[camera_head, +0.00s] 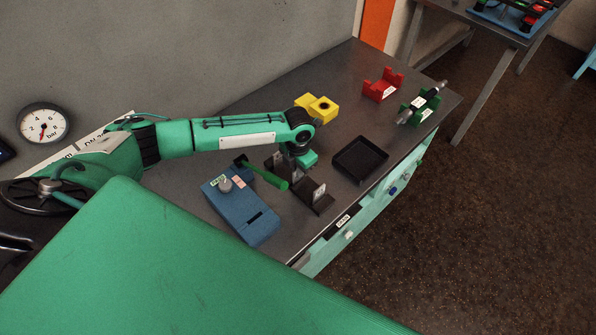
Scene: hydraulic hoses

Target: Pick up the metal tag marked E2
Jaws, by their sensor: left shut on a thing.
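My left gripper (300,166) points down at the dark rack on the grey bench and is shut. It appears closed on a small metal tag, but its fingertips and the tag between them are largely hidden. One pale metal tag (319,191) stands upright in the near part of the dark rack (312,204). Another small pale plate (277,158) shows at the rack's far part, just left of the gripper. The markings on these tags are too small to read, so I cannot tell which is E2. My right gripper is not in view.
A blue box (258,228) with a knob and slot stands left of the rack, with a green-handled tool (264,175) beside it. A black tray (360,150) lies right. Yellow block (322,109), red holder (382,86) and green holder (419,106) stand farther back.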

